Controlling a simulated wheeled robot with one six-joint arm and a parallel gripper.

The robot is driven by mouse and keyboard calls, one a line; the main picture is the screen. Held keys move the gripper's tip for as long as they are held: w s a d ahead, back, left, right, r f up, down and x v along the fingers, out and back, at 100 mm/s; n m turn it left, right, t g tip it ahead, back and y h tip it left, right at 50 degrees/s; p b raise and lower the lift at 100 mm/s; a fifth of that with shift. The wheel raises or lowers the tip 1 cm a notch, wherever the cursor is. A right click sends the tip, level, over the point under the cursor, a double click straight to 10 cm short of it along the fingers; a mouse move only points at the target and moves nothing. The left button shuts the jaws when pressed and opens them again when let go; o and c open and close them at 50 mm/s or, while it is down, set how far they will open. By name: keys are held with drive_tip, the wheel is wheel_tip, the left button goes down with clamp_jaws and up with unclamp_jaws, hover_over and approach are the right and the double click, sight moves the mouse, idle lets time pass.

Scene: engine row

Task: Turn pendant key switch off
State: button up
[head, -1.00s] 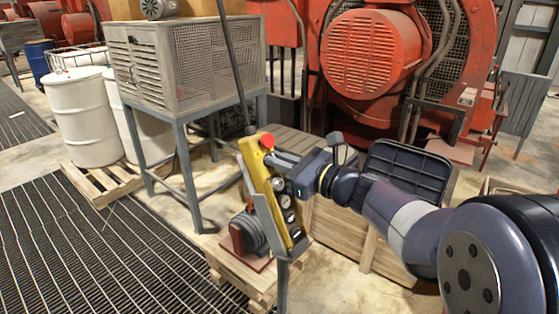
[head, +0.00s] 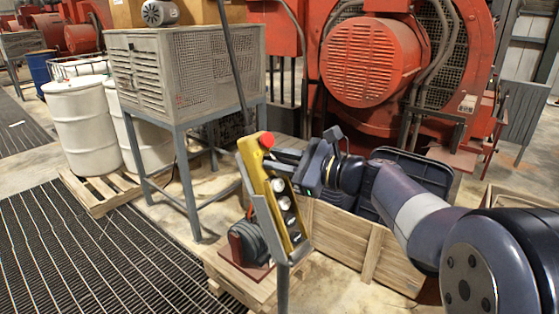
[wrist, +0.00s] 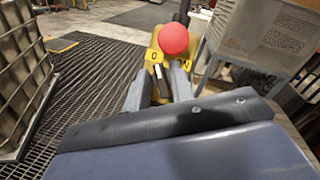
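The yellow pendant (head: 273,200) stands tilted on a grey post, with a red mushroom button (head: 266,140) at its top and several round controls below. My gripper (head: 272,161) reaches in from the right, with its fingertips at the pendant's upper part, just below the red button. In the wrist view the red button (wrist: 174,39) is above the fingers. Yellow tags (wrist: 154,56) with black letters sit just under it. A small pale, upright piece, possibly the key (wrist: 158,72), shows between the fingers. The fingers are apart; contact with the key cannot be told.
A grey cabinet on legs (head: 187,75) stands behind the pendant, with white drums (head: 84,120) on a pallet at left. A wooden crate (head: 340,235) holding a dark bin lies under my arm.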

drive_tip(key=shift+o, duration=0.8)
drive_tip(key=shift+s+d, duration=0.1)
drive_tip(key=shift+d, duration=0.1)
drive_tip(key=b+v, duration=0.2)
drive_tip(key=v, duration=0.8)
drive_tip(key=shift+d, duration=0.2)
drive_tip(key=shift+a, duration=0.1)
